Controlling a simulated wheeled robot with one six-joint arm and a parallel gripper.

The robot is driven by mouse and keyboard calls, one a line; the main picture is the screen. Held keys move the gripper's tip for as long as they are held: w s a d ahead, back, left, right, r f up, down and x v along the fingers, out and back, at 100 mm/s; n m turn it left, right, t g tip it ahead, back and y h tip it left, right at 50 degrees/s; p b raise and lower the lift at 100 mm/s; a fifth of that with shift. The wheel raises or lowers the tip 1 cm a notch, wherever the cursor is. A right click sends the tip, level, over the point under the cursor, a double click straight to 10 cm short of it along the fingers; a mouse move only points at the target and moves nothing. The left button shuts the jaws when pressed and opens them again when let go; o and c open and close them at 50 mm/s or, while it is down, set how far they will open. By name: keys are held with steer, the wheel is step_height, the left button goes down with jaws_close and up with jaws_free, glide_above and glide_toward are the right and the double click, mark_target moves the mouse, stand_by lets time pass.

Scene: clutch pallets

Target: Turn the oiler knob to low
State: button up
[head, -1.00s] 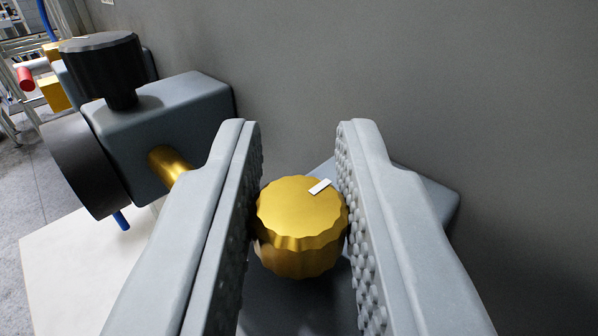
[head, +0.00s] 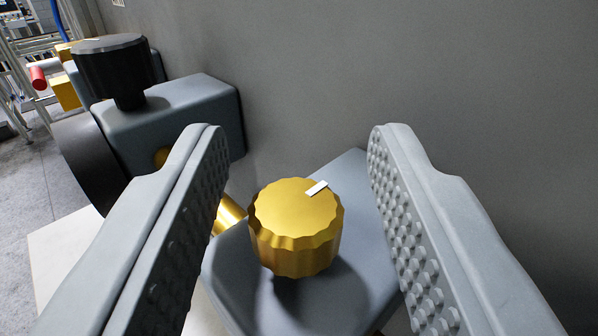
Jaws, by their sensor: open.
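The oiler knob (head: 294,228) is a gold, ridged round knob on top of a blue-grey block (head: 345,285). A white mark on its top face points to the upper right. My gripper (head: 300,140) is open, with one finger on each side of the knob. There is a clear gap between the knob and both studded finger pads. No scale or low label is visible around the knob.
A second blue-grey block (head: 190,110) with a black knob (head: 112,65) stands at the upper left. A gold pipe (head: 229,213) shows beside the oiler block. A grey wall (head: 420,60) rises close behind.

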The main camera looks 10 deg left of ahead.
steer(key=v, duration=1.7)
steer(key=shift+s, duration=0.15)
steer(key=w+a+f+m+g+h, duration=0.2)
steer(key=a+f, duration=0.4)
steer(key=a, duration=0.6)
steer(key=w+a+f+m+g+h, duration=0.1)
steer(key=a+f+m+g+h, duration=0.15)
steer(key=a+f, duration=0.65)
steer(key=s+a+f+t, duration=0.1)
steer(key=s+a, duration=0.3)
steer(key=a, duration=0.3)
steer(key=s+a+f+n+t, duration=0.1)
steer(key=s+a, duration=0.3)
steer(key=a, duration=0.4)
steer(key=s+a+f+t, duration=0.1)
steer(key=s+a+t, duration=0.1)
steer(key=s+a, duration=0.3)
steer(key=shift+a+n, duration=0.35)
steer(key=shift+a, duration=0.9)
